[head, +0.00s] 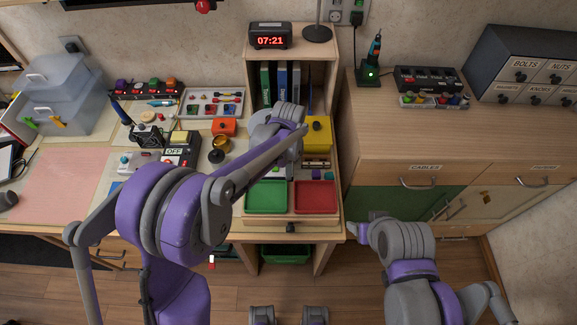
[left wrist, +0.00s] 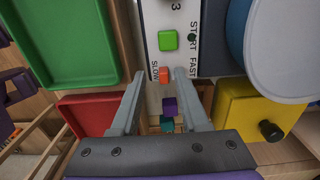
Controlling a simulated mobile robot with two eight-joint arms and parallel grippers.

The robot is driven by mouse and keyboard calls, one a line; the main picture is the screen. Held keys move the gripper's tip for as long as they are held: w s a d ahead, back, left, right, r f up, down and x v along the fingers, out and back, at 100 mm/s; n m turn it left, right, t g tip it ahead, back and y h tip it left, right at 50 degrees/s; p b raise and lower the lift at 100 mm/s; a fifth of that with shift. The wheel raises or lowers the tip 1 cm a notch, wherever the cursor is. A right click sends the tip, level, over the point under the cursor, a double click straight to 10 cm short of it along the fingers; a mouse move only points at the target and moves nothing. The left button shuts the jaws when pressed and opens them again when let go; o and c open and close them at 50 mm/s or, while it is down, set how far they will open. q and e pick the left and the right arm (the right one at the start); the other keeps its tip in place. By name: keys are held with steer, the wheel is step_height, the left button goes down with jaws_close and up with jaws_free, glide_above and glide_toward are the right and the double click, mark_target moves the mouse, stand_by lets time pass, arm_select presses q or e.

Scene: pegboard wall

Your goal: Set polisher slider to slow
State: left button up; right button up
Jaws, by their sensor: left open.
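In the left wrist view, the polisher's grey panel (left wrist: 151,20) shows a green button (left wrist: 167,40) by the START label and an orange slider knob (left wrist: 164,75) between the labels SLOW and FAST. The knob sits nearer the SLOW label. My left gripper (left wrist: 162,77) is open, its two fingertips apart on either side of the knob; I cannot tell whether either touches it. In the head view, my left wrist (head: 275,125) hangs over the panel area and hides the gripper's fingers and the slider.
A green tray (head: 267,210) and a red tray (head: 315,208) lie in front of the panel. A yellow box (head: 317,130) with a black knob is close beside the gripper. A purple block (left wrist: 170,104) lies past the slider. A large blue-rimmed disc (left wrist: 285,40) is near.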

arm_select(q)
steer(key=shift+r, duration=0.15)
step_height(320, 180, up, 11)
steer(key=shift+f, duration=0.2)
stand_by(0.4)
steer(key=s+a+r+n+t, duration=0.2)
steer(key=s+a+r+n, duration=0.2)
steer(key=s+a+n, duration=0.5)
steer(key=s+a+f+n+t, duration=0.3)
steer(key=s+a+n, duration=0.5)
steer(key=s, duration=0.5)
steer(key=shift+a+f+n+t, duration=0.3)
steer(key=shift+f+n, duration=0.2)
steer(key=shift+f, duration=0.15)
